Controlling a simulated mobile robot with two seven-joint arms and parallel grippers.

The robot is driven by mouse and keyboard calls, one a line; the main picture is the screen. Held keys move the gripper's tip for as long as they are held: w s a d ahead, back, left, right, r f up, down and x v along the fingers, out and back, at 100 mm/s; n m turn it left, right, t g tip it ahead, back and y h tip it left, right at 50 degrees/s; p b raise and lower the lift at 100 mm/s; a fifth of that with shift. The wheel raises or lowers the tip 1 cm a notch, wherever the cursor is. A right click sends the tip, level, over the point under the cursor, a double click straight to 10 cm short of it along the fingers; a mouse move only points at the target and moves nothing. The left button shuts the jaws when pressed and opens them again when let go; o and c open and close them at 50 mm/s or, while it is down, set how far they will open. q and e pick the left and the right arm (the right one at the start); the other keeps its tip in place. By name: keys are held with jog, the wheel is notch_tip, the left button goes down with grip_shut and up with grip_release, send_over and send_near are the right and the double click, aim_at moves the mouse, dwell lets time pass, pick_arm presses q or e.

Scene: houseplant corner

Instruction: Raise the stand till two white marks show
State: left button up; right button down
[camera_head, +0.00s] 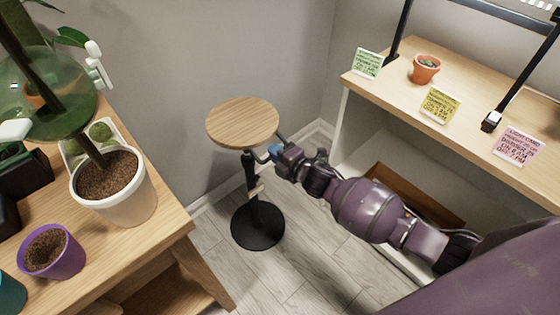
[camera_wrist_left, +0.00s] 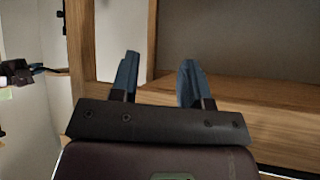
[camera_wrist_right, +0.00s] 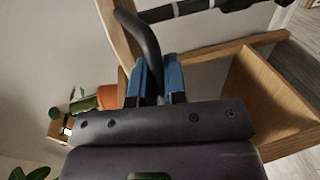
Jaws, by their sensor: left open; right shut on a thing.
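The stand has a round wooden top (camera_head: 243,122), a black post (camera_head: 250,172) and a round black base (camera_head: 257,226); it stands upright on the floor. My right gripper (camera_head: 273,154) is just below the top's right edge. In the right wrist view its blue fingers (camera_wrist_right: 158,78) are shut on a dark curved handle (camera_wrist_right: 140,38) beside the wooden top. The post (camera_wrist_right: 190,8) crosses that view's upper edge with small pale bands; I cannot surely count the white marks. My left gripper (camera_wrist_left: 158,82) is open and empty, facing wooden furniture.
A wooden table (camera_head: 175,238) at left holds a white pot (camera_head: 128,200) and a purple pot (camera_head: 68,258). A shelf (camera_head: 455,75) at right holds a small terracotta pot (camera_head: 425,70) and cards. Grey walls close in behind the stand. Floor in front is clear.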

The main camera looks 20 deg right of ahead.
jog(key=shift+w+r, duration=0.1)
jog(key=shift+r, duration=0.2)
jog(key=c, duration=1.2)
grip_release()
jog(key=shift+f, duration=0.1)
jog(key=p+v, duration=0.2)
jog(key=v, duration=0.9)
